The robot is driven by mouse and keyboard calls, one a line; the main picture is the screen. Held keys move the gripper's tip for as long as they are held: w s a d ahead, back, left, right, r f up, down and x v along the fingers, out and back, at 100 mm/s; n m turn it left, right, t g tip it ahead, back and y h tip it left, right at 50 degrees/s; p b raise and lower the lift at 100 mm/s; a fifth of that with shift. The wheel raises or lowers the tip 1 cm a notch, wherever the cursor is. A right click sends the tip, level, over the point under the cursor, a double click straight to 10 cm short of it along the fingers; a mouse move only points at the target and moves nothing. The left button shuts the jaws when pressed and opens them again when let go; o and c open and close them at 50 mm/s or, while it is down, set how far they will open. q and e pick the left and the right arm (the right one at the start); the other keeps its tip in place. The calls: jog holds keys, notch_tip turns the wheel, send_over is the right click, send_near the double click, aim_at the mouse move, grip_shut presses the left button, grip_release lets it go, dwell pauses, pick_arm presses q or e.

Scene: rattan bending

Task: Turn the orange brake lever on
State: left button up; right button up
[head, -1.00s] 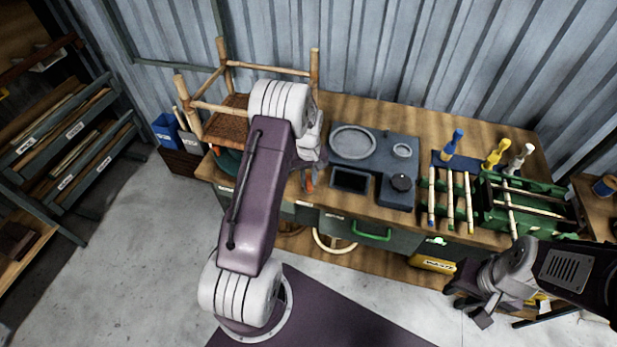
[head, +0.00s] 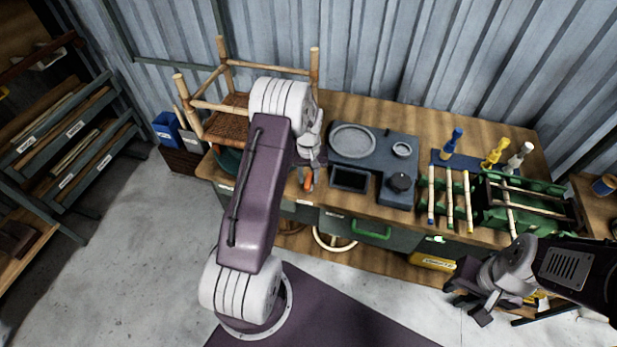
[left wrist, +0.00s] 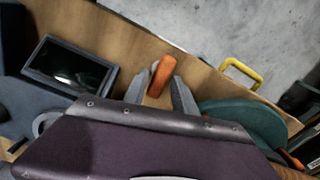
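The orange brake lever (head: 307,181) is at the front edge of the workbench, left of the dark blue-grey station. It also shows in the left wrist view (left wrist: 161,75), between the two grey fingers of my left gripper (left wrist: 160,91). The fingers stand apart with gaps beside the lever, so that gripper is open. In the head view, my left gripper (head: 308,166) is partly hidden by my arm. The lever's base is hidden. My right gripper (head: 468,304) is open and empty, low in front of the bench's right part.
The blue-grey station (head: 374,140) has a round plate and a dark screen (head: 350,179). A rattan chair frame (head: 226,113) stands at the bench's left. A green rack (head: 508,188) and upright coloured tools are at the right. A green handle (head: 371,233) sticks out below the bench top.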

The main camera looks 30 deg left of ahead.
aim_at(309, 180)
dwell(0.3)
pick_arm(q)
notch_tip(309, 180, up, 9)
dwell(0.4)
jog(key=shift+s, duration=0.1)
